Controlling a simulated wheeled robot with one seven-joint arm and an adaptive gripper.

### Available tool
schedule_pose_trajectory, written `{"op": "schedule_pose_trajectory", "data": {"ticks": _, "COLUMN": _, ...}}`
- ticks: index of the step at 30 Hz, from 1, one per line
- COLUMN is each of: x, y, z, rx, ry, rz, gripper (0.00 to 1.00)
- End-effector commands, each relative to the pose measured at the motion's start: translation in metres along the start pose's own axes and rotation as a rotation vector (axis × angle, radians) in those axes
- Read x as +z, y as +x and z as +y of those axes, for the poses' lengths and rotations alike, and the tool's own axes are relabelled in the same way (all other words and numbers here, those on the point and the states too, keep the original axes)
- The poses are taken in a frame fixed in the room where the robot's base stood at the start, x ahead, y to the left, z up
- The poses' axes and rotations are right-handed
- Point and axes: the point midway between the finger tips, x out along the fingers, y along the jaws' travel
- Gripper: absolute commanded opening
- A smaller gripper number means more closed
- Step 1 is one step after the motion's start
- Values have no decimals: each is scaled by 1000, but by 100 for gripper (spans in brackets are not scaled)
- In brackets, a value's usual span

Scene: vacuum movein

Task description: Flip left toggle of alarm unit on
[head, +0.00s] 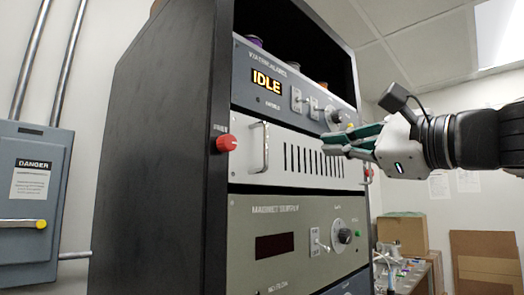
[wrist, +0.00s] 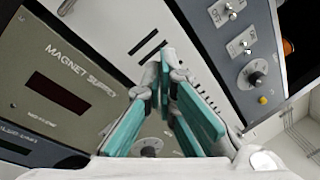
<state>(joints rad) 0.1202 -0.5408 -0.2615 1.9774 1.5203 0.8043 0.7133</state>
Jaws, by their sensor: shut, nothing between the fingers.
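The alarm unit (head: 262,60) is the grey-blue top panel of the rack, with a lit display reading IDLE. Its left toggle (head: 296,100) sits on a pale plate right of the display. The second toggle (head: 314,108) is just to its right. Both show at the upper right of the wrist view, the left toggle (wrist: 229,10) nearest the top edge. I cannot tell the lever positions. My gripper (head: 326,143) is shut and empty, its teal fingers together in front of the slotted white panel, below and right of the left toggle, apart from it.
The white slotted panel (head: 280,160) has a protruding handle (head: 260,147). A red knob (head: 227,142) is on the rack's left edge. The magnet supply (head: 250,225) is below. Cardboard boxes (head: 402,232) stand behind, right. The space before the panels is open.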

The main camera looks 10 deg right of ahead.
Motion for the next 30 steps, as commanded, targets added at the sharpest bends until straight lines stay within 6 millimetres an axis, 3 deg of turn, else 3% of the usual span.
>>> {"op": "schedule_pose_trajectory", "data": {"ticks": 3, "x": 5, "y": -3, "z": -35, "rx": -100, "ry": 111, "rz": -40, "gripper": 0}}
{"op": "schedule_pose_trajectory", "data": {"ticks": 9, "x": 10, "y": -8, "z": -60, "rx": -169, "ry": 193, "rz": -76, "gripper": 0}}
{"op": "schedule_pose_trajectory", "data": {"ticks": 22, "x": 10, "y": -3, "z": -61, "rx": -170, "ry": 196, "rz": -76, "gripper": 0}}
{"op": "schedule_pose_trajectory", "data": {"ticks": 30, "x": 12, "y": 36, "z": -69, "rx": -169, "ry": 196, "rz": -75, "gripper": 0}}
